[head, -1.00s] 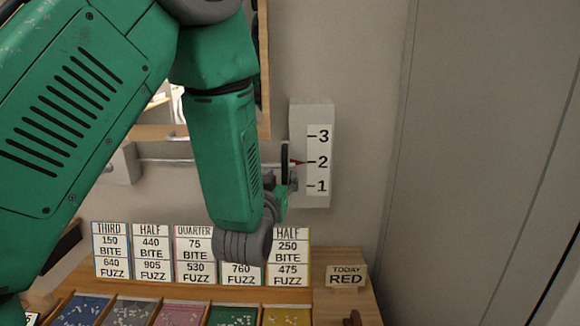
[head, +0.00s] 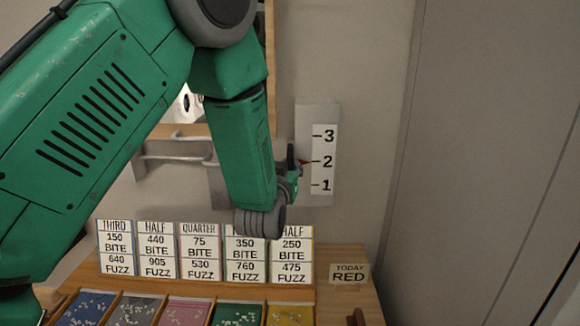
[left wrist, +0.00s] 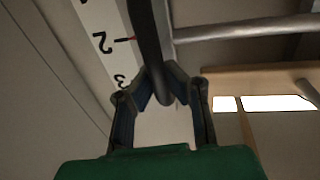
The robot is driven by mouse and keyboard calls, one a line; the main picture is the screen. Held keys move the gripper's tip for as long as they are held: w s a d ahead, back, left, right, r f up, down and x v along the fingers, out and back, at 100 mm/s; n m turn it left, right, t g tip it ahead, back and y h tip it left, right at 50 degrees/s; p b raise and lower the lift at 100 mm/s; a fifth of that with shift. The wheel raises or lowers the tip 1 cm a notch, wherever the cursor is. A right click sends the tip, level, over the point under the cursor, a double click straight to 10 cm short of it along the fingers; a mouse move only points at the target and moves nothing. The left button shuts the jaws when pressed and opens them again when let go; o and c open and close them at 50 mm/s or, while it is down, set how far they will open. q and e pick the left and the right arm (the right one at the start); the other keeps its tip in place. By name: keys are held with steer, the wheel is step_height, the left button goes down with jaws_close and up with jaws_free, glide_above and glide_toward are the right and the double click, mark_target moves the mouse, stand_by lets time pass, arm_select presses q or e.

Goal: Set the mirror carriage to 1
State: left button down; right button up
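The white scale plate (head: 323,160) on the back wall reads 3, 2, 1 from top to bottom. A red pointer (head: 304,162) sits at the 2 mark. A dark upright carriage handle (head: 290,157) stands just left of the scale; in the left wrist view the handle (left wrist: 150,35) crosses beside the 2. My left gripper (left wrist: 160,72) has its two fingers closed in on either side of the handle's end. In the head view the left gripper (head: 294,180) is at the handle's lower part, partly hidden by my wrist. My right gripper is out of view.
A grey rail (head: 175,150) runs left of the handle, partly behind my arm. Below are label cards (head: 157,250), colored trays (head: 185,312) and a "TODAY RED" sign (head: 349,275) on a wooden shelf. A grey panel (head: 490,150) stands at right.

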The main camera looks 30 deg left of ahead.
arm_select(q)
steer(key=shift+a+f, duration=0.15)
steer(key=shift+a, duration=0.05)
step_height(320, 180, down, 8)
steer(key=b, duration=0.6)
steer(key=shift+d, duration=0.25)
steer(key=c, duration=1.5)
jaws_free()
steer(key=shift+c, duration=0.2)
steer(key=shift+r, duration=0.2)
steer(key=shift+r, duration=0.1)
